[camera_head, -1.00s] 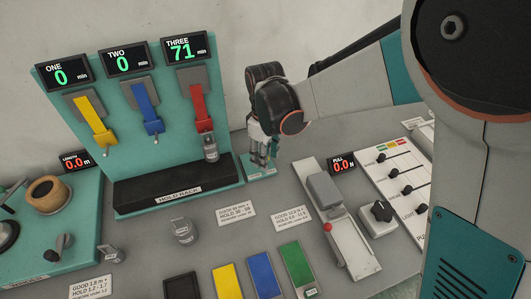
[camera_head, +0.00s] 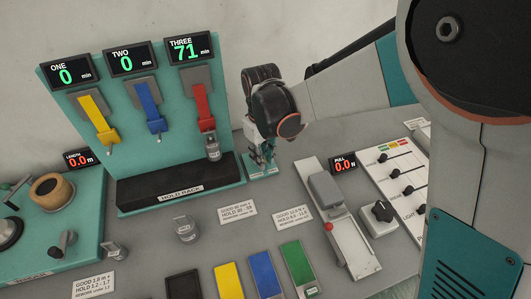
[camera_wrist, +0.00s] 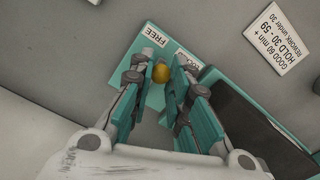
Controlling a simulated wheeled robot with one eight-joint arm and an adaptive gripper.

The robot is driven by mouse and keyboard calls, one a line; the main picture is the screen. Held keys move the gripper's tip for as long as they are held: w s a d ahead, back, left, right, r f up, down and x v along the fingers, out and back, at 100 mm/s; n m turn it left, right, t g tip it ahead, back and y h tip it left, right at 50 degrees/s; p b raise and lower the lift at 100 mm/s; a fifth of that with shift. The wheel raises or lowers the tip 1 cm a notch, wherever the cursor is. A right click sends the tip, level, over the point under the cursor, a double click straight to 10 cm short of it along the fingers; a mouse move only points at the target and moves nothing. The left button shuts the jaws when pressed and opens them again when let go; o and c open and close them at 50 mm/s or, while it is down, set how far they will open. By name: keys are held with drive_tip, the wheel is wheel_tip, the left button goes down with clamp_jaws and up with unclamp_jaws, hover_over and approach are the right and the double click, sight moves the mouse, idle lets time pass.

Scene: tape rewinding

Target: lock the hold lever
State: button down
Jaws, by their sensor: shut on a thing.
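The hold lever's round orange-yellow knob (camera_wrist: 161,73) shows between my fingertips in the wrist view. My gripper (camera_wrist: 162,76) is shut on it, with one teal finger on each side. The lever's small teal base plate (camera_wrist: 145,42) carries a label reading FREE (camera_wrist: 155,35) and a second label (camera_wrist: 188,60) partly covered by a finger. In the head view my gripper (camera_head: 262,156) points down over the base plate (camera_head: 267,172), right of the hold rack. The lever's shaft is hidden, so its exact angle cannot be told.
The teal hold rack (camera_head: 120,165) stands just left, with yellow, blue and red straps; display THREE (camera_head: 188,49) reads 71. A grey pull fixture (camera_head: 340,225) and slider panel (camera_head: 400,180) lie to the right. Printed cards (camera_head: 237,212) lie in front.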

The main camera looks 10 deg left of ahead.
drive_tip(key=m, duration=0.1)
drive_tip(key=a+m, duration=0.1)
drive_tip(key=m, duration=0.1)
drive_tip(key=s+a+m, duration=0.1)
drive_tip(key=m, duration=0.1)
drive_tip(key=shift+a+p, duration=0.1)
drive_tip(key=shift+p, duration=0.2)
drive_tip(key=shift+a+m, duration=0.1)
drive_tip(key=shift+m, duration=0.3)
drive_tip(key=c, duration=1.5)
unclamp_jaws()
drive_tip(key=shift+r, duration=0.1)
wheel_tip(320, 180, up, 12)
drive_tip(key=shift+f, duration=0.1)
